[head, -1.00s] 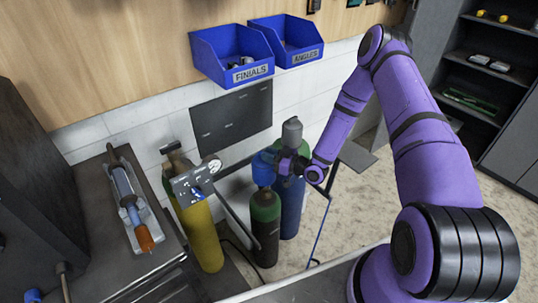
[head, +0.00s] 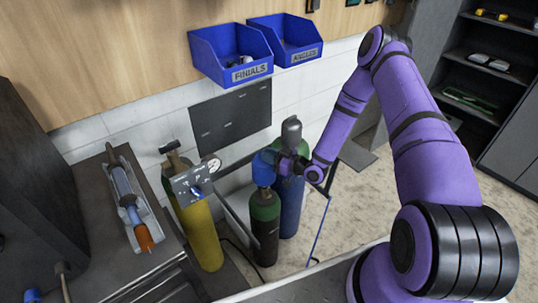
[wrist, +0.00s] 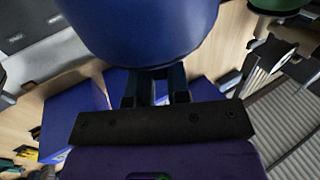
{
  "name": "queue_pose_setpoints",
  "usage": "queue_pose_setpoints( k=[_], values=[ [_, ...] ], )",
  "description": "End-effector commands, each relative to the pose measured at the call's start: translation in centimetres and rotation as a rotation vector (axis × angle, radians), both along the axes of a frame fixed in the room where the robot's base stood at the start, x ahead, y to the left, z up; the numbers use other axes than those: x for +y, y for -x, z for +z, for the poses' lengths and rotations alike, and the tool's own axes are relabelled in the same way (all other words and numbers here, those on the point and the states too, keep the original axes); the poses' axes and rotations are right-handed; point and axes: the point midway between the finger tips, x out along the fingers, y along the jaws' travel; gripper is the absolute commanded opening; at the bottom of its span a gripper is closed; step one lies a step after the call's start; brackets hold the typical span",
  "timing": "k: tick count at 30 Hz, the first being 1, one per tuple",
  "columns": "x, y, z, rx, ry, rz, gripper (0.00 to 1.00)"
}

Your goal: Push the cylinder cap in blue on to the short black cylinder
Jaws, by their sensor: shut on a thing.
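The blue cylinder cap (head: 264,168) is upright, over the top of the short black cylinder (head: 266,240), which has a green shoulder. The cap's lower edge is close to the shoulder; I cannot tell whether it is fully seated. My gripper (head: 283,166) is shut on the cap from its right side. In the wrist view the cap (wrist: 140,25) fills the upper middle, with my gripper's fingers (wrist: 155,82) against its side. The cap hides the cylinder's neck.
A tall blue cylinder (head: 290,205) with a green shoulder and grey cap stands just behind at right. A yellow cylinder (head: 202,235) with a gauge stands at left. Blue bins (head: 230,72) hang on the wall above. A workbench (head: 125,265) is at far left.

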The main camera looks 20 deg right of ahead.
Motion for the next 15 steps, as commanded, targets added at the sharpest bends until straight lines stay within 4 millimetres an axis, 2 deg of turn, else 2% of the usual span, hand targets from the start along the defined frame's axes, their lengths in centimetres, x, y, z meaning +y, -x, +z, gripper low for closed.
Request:
queue_pose_setpoints(
  k=[15],
  values=[
    [0.0,0.0,-1.2,-0.001,-0.001,0.001,0.00]
  ],
)
